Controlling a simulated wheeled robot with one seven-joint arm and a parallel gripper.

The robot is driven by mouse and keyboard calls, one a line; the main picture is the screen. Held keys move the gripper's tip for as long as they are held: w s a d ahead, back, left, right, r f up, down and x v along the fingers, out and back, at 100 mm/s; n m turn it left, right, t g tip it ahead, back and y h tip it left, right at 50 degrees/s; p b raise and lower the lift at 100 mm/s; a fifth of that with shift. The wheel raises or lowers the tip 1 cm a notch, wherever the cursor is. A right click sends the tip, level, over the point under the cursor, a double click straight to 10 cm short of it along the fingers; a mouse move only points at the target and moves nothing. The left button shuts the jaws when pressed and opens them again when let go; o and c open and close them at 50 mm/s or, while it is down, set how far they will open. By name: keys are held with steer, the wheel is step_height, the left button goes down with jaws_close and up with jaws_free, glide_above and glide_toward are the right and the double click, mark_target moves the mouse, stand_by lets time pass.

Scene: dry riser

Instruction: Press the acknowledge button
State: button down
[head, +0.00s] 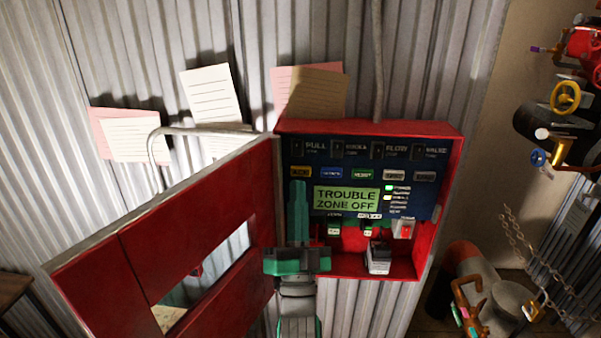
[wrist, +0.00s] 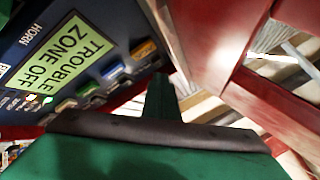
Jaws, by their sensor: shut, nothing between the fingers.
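The red alarm cabinet (head: 450,170) stands open, with a dark blue panel (head: 425,205) inside. A row of coloured buttons runs above the green display, which reads "TROUBLE ZONE OFF" (head: 346,198). The leftmost button is yellow (head: 301,172); its label is too small to read surely, so I cannot confirm it is the acknowledge button. It shows in the wrist view (wrist: 144,50) too. My gripper (head: 299,186) is shut and empty, its tip just below the yellow button in the head view. In the wrist view a gap shows between the fingers (wrist: 162,90) and that button.
The cabinet's red door (head: 200,215) hangs open to the left, close beside my gripper. Blue (head: 332,173) and green (head: 363,174) buttons sit right of the yellow one. A small grey-and-black box (head: 378,256) is at the cabinet's bottom. Papers (head: 212,95) hang on the corrugated wall.

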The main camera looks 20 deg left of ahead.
steer(key=shift+s+d, duration=0.2)
steer(key=shift+s, duration=0.8)
steer(key=shift+f, duration=0.1)
steer(key=s+d+f+g+h, duration=0.2)
steer(key=s+d+f, duration=0.15)
steer(key=f, duration=0.55)
steer(key=s+d+f+g+h, duration=0.1)
steer(key=s+d+f+h, duration=0.3)
steer(key=f, duration=0.6)
steer(key=s+d+f+g, duration=0.2)
steer(key=s+f, duration=0.3)
steer(key=f, duration=0.4)
steer(key=s+d+f+n+g, duration=0.1)
steer(key=s+f, duration=0.3)
steer(key=s, duration=0.4)
steer(key=s+d+f+n+g+h, duration=0.1)
steer(key=s+d+f+g, duration=0.1)
steer(key=s, duration=0.6)
steer(key=s+d+f+n+g+h, duration=0.1)
steer(key=s+d+f+g, duration=0.1)
steer(key=s+f, duration=0.4)
steer(key=s+d, duration=0.1)
steer(key=s, duration=0.1)
steer(key=shift+s+d+n, duration=0.25)
steer(key=shift+s+n, duration=0.05)
steer(key=shift+n, duration=0.1)
steer(key=shift+f, duration=0.1)
